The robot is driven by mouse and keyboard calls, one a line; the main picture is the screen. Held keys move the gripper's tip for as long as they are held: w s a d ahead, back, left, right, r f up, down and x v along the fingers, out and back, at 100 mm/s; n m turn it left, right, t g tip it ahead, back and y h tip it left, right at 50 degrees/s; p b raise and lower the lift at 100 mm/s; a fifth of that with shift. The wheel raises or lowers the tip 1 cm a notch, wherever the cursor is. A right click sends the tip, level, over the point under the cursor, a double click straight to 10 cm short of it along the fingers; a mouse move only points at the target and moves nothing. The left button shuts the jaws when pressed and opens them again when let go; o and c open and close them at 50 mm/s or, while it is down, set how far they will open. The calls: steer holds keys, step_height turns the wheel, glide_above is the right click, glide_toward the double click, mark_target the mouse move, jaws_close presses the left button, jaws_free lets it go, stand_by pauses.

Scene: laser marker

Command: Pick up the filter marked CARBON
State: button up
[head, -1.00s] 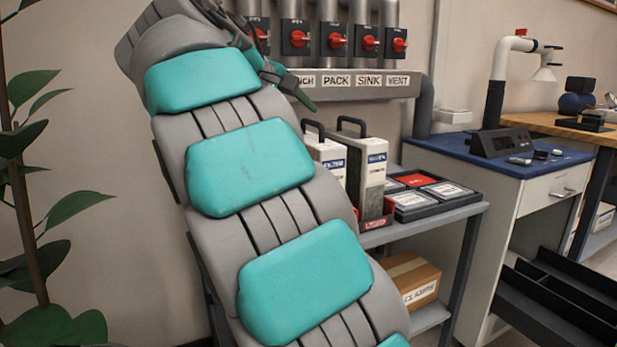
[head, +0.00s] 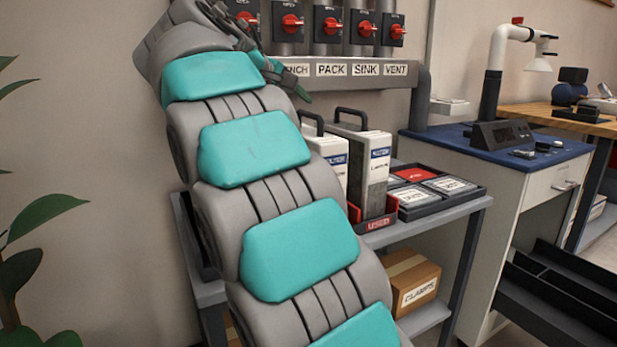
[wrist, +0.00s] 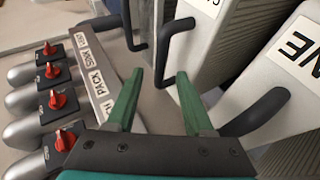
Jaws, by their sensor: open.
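Two tall filters with black handles stand side by side on the cart. The near one (head: 372,180) has a blue-barred label with small text that may read CARBON, but I cannot be sure. The other filter (head: 334,152) is partly hidden behind it and my arm. My gripper (head: 296,86) is above and left of the filters. In the wrist view my gripper (wrist: 160,74) has its green fingers apart, with nothing held. A black handle shows beyond the fingertips, on a filter (wrist: 205,45) with a cut-off label. Another filter (wrist: 290,85) at right shows letters ending in "NE".
A red USED sign (head: 377,224) is at the near filter's foot. A dark tray (head: 440,207) of flat framed pieces lies right of it. Pipes with red-handled switches (head: 325,25) and a labelled wall rail (head: 350,70) are behind. A box (head: 411,281) sits on the lower shelf.

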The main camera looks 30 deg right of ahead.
steer(key=shift+x, duration=0.85)
jaws_close()
stand_by(0.8)
